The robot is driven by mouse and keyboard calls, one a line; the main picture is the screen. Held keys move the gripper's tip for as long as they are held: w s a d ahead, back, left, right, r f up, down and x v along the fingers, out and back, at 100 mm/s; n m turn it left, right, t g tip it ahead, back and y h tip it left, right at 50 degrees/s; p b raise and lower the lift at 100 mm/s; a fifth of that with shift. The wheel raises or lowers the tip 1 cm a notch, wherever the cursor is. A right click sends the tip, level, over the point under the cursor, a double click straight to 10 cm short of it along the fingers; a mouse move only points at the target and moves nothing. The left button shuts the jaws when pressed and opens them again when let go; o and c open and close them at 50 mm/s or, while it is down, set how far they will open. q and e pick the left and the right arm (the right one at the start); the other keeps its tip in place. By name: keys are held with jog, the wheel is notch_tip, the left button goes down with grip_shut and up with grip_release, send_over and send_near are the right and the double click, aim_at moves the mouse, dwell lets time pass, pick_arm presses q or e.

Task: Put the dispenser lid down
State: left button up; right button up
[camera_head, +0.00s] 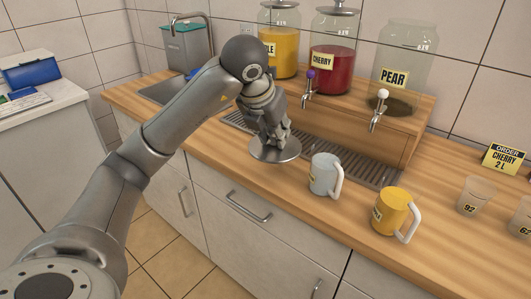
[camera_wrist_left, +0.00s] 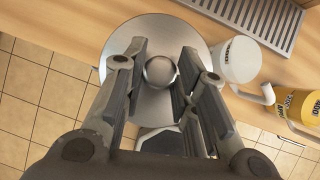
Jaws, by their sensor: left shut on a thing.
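My left gripper (camera_head: 274,138) points down and is shut on the round knob of the grey metal dispenser lid (camera_head: 263,154). The lid is level, over the front part of the wooden counter (camera_head: 228,147), left of the white mug. I cannot tell whether it touches the wood. In the left wrist view the lid (camera_wrist_left: 203,47) lies below the fingers (camera_wrist_left: 162,62), with its ball knob between them. The PEAR dispenser (camera_head: 407,52) has no lid on it and shows little content at the bottom. My right gripper is not in view.
A white mug (camera_head: 322,175) and a yellow mug (camera_head: 391,208) stand right of the lid. A drip grate (camera_head: 330,160) lies behind. The CHERRY dispenser (camera_head: 333,40) and a yellow-filled one (camera_head: 279,45) are lidded. Cups (camera_head: 475,193) and an order sign (camera_head: 503,158) stand at right.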

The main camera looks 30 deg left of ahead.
pick_arm(q)
jog(key=w+a+f, duration=0.3)
jog(key=a+f, duration=0.1)
jog(key=w+a+f, duration=0.1)
jog(key=w+f, duration=0.1)
jog(key=f, duration=0.1)
jog(key=shift+w+a+p, duration=0.35)
jog(key=shift+a+p, duration=0.05)
notch_tip(320, 180, down, 3)
jog(key=shift+w+a+r+p, duration=0.1)
jog(key=shift+w+a+p, duration=0.05)
jog(key=shift+p, duration=0.2)
jog(key=shift+f, duration=0.35)
jog(key=shift+f, duration=0.1)
jog(key=o, duration=1.1)
jog(key=shift+c, duration=0.2)
